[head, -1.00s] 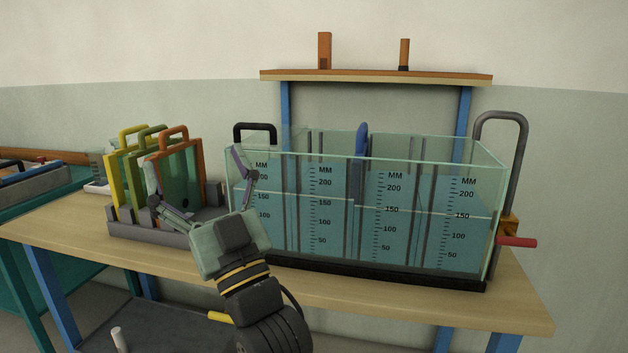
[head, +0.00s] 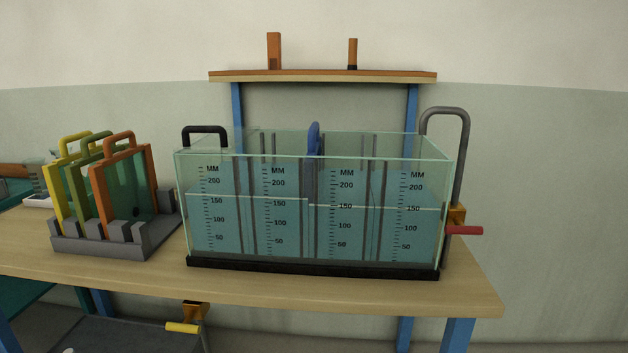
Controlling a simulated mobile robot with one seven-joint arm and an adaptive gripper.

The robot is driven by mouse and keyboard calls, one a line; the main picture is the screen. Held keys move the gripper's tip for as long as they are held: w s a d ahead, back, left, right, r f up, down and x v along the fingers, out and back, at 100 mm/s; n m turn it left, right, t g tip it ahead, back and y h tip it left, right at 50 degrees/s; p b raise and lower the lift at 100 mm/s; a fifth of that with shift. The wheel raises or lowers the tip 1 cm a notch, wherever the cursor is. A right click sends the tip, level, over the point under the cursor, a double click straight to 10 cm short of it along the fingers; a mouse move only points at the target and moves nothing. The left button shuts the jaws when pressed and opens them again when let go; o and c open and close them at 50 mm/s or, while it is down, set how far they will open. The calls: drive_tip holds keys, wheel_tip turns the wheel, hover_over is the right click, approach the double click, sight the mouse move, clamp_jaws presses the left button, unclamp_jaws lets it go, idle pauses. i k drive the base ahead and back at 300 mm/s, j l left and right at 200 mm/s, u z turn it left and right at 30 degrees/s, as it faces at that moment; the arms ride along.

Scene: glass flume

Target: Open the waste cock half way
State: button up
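Two cocks show, and no label tells which is the waste cock. One cock under the bench has an orange-brass body (head: 196,310) and a yellow lever (head: 182,328) that points left, roughly level. The other, at the tank's right end on a grey bent pipe (head: 466,150), has a brass body (head: 457,216) and a red lever (head: 465,230) that points right, roughly level. The glass tank (head: 310,262) holds blue water, a little higher left of the blue-handled gate (head: 314,138) than right of it. My gripper is out of view.
A grey rack (head: 100,243) with yellow, green and orange framed gates stands at the left of the wooden bench (head: 350,291). A dark surface (head: 130,335) lies below the bench, near the yellow lever. A wall shelf (head: 322,76) holds two upright blocks.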

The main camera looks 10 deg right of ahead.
sight(184, 327)
drive_tip(key=j+u, duration=0.25)
drive_tip(key=u, duration=0.15)
drive_tip(key=j+u, duration=0.25)
drive_tip(key=u, duration=0.15)
drive_tip(key=i+j+u, duration=0.1)
drive_tip(key=u, duration=0.3)
drive_tip(key=j, duration=0.1)
